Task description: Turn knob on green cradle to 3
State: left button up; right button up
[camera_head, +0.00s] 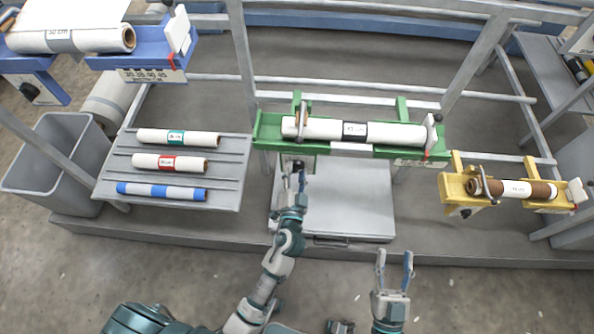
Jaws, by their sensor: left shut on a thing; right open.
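The green cradle (267,128) stands in the middle of the head view and holds a white roll (400,133) with a black label band. Its knob (298,166) is dark and sits on the small panel below the cradle's left end. My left gripper (297,178) reaches up to this knob and is shut on it, partly covering it. The knob's setting and scale are too small to read. My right gripper (395,262) is open and empty, fingers pointing up, in front of the platform at the lower right.
A yellow cradle (455,186) with a brown-ended roll stands to the right, a blue cradle (140,60) at upper left. A grey rack (225,170) holds three rolls. A grey bin (60,150) stands far left. A flat grey plate (365,200) lies below the green cradle.

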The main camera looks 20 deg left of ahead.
pick_arm(q)
jog(key=shift+f, duration=0.15)
jog(key=o, duration=1.1)
jog(key=shift+d, duration=0.1)
jog(key=shift+s, duration=0.1)
jog(key=v, duration=1.1)
jog(key=shift+s+d, duration=0.2)
jog(key=shift+s, duration=0.15)
